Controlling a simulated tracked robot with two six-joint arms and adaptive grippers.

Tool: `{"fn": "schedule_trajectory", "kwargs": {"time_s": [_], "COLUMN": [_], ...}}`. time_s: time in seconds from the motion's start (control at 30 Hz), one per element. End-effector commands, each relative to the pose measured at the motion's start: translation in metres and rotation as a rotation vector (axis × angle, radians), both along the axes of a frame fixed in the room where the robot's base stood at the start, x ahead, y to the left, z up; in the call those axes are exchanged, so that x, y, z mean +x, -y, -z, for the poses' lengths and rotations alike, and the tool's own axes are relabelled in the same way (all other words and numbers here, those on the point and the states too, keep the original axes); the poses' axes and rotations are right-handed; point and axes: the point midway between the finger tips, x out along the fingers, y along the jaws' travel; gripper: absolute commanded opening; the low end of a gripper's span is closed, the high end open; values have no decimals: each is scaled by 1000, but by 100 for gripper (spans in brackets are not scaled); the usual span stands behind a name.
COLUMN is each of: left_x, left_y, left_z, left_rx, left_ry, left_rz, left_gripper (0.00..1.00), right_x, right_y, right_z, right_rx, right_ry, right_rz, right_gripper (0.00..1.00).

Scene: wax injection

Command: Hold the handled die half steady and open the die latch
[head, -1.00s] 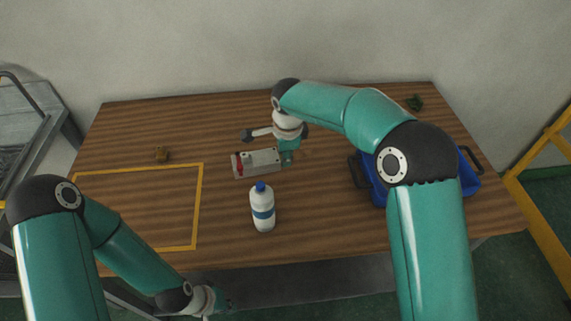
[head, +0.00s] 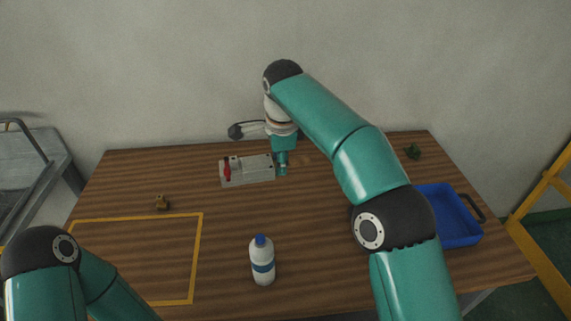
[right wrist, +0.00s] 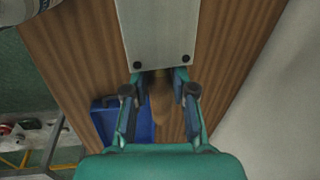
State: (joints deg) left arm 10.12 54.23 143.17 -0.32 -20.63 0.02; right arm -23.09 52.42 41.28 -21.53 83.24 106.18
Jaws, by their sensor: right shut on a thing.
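The grey metal die (head: 250,172) shows left of centre near the back of the table in the head view, with a red latch part (head: 227,171) at its left end. My right gripper (head: 283,170) is at the die's right end, pointing down. In the right wrist view the pale die plate (right wrist: 158,30) lies just past the fingertips. My right gripper (right wrist: 160,80) is shut on a brown handle (right wrist: 161,100) between its fingers. I cannot tell whether the die rests on the table or hangs just above it. My left gripper is out of view.
A white bottle with a blue cap (head: 262,262) stands in front of the die. A blue tray (head: 447,213) is at the right.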

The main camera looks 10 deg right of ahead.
Motion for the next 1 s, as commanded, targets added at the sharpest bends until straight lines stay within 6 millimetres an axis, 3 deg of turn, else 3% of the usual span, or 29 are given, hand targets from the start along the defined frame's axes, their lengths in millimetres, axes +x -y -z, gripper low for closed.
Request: {"fn": "schedule_trajectory", "kwargs": {"time_s": [0.3, 0.5, 0.7, 1.0], "left_x": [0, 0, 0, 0], "left_y": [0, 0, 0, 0], "left_z": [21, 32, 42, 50], "left_rx": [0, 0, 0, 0], "left_ry": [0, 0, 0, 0], "left_rz": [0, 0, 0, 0], "left_gripper": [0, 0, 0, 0], "right_x": [0, -12, -15, -15], "right_y": [-6, 2, 9, 11], "right_z": [94, 141, 163, 177], "right_rx": [-1, 0, 2, 1], "right_ry": [-7, -4, 0, -1], "right_rz": [-15, -24, -15, -13], "right_gripper": [0, 0, 0, 0]}}
